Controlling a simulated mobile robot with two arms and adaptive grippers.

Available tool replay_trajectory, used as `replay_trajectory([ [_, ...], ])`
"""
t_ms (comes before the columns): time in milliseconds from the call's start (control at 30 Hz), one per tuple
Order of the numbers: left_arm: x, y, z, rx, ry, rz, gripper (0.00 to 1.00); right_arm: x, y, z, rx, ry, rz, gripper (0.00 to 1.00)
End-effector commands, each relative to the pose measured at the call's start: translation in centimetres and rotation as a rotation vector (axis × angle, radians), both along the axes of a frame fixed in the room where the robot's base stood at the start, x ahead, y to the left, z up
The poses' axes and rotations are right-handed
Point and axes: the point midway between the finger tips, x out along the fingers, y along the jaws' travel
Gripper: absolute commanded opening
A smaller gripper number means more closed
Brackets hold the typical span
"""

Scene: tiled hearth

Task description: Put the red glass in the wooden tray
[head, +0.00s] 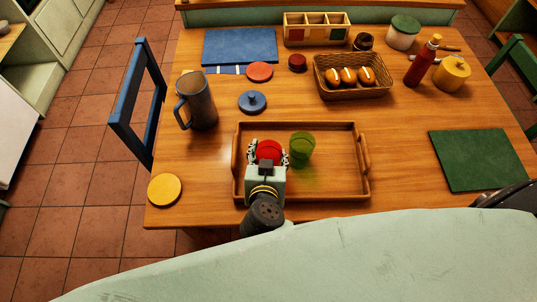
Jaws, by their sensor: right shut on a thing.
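The wooden tray (364,183) lies near the front edge of the table, with low walls and a handle at each side. My right gripper (268,156) is over the left part of the tray, its fingers closed on the red glass (269,150). The red glass shows between the fingers; its lower part is hidden by the gripper, so I cannot tell whether it touches the tray floor. A green glass (302,146) stands upright in the tray, just right of the red glass and apart from it. My left gripper is not in view.
A grey pitcher (200,104), a blue lid (252,102) and a bread basket (352,92) stand behind the tray. A yellow disc (165,190) lies to its left and a green mat (482,160) to its right. A red bottle (421,65) stands at the back right.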

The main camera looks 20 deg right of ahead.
Motion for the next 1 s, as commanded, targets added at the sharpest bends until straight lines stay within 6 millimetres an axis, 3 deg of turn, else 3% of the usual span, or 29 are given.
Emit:
replay_trajectory([
  [133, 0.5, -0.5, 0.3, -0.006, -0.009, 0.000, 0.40, 0.0, 0.0, -0.2, -0.002, 0.000, 0.001, 0.16],
  [167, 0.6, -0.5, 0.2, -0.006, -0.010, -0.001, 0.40, 0.0, 0.0, -0.3, -0.001, 0.000, 0.000, 0.53],
  [367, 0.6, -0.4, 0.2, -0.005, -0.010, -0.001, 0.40, 0.0, 0.0, -0.3, -0.001, 0.000, 0.000, 0.70],
  [733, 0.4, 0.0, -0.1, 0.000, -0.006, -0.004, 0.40, 0.0, 0.0, 0.0, 0.001, -0.002, -0.001, 0.70],
  [1000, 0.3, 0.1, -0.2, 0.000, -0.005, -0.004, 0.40, -3.8, 1.5, 2.1, 0.004, 0.003, 0.002, 0.70],
])
